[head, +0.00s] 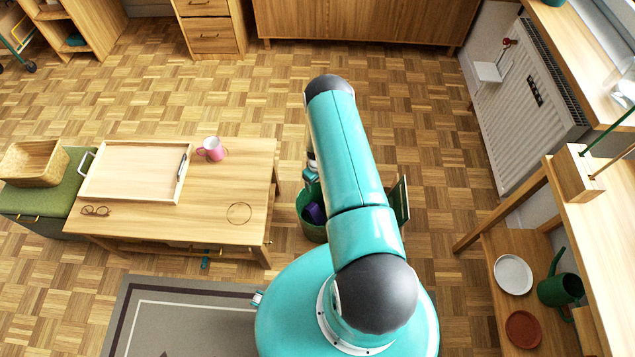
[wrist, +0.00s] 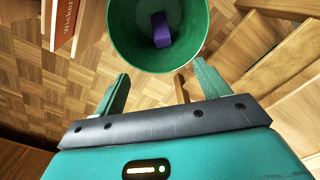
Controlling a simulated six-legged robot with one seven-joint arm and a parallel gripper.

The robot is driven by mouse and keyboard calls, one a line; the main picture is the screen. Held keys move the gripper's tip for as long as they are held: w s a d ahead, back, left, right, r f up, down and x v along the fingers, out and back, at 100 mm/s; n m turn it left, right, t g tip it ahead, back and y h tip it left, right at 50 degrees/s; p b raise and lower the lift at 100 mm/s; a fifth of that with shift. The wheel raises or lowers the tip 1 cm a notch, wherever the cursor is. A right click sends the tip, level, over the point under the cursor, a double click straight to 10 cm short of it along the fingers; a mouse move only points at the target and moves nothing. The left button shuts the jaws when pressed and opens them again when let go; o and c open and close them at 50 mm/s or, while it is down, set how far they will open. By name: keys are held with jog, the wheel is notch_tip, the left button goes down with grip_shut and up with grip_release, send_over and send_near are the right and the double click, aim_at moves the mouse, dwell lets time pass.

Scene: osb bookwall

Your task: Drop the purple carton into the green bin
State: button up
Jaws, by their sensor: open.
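The green bin (head: 308,231) stands on the parquet floor beside the low table, partly hidden by my arm in the head view. In the wrist view the round green bin (wrist: 118,38) is at the top, seen into from above. The purple carton (wrist: 161,30) lies inside it, against the inner bottom or wall. The purple carton (head: 315,213) also shows inside the bin in the head view. My gripper (wrist: 162,72) is open and empty, its fingers apart near the bin's lower rim in the picture. My arm hides most of the gripper in the head view.
The low wooden table (head: 215,218) bears a tray (head: 125,177), a pink mug (head: 211,149) and glasses (head: 95,211). A red book (wrist: 65,25) is at the upper left of the wrist view. A shelf with a watering can (head: 560,288) stands right. Floor beyond the arm is clear.

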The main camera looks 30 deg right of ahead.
dwell(0.3)
jog(key=w+a+r+t, duration=0.1)
jog(key=w+a+r, duration=0.15)
jog(key=r, duration=0.75)
jog(key=w+a+r, duration=0.1)
jog(key=w+r, duration=0.2)
jog(key=r, duration=0.7)
jog(key=w+a+r+t, duration=0.1)
jog(key=w+r, duration=0.2)
jog(key=r, duration=0.8)
jog(key=s+a+r, duration=0.2)
jog(key=a+r, duration=0.2)
jog(key=r, duration=0.8)
jog(key=s+a+r+t, duration=0.1)
jog(key=s+a+r, duration=0.25)
jog(key=r, duration=0.25)
jog(key=s+a+r+m, duration=0.1)
jog(key=s+a+r, duration=0.1)
jog(key=s+r, duration=0.3)
jog(key=s+a+r+t, duration=0.1)
jog(key=s+a+r, duration=0.15)
jog(key=r, duration=0.45)
jog(key=s+a+r, duration=0.3)
jog(key=s, duration=0.5)
jog(key=s+a+r+t, duration=0.1)
jog(key=s+a+r, duration=0.2)
jog(key=s, duration=0.5)
jog(key=shift+s+m+t, duration=0.3)
jog(key=shift+s, duration=0.1)
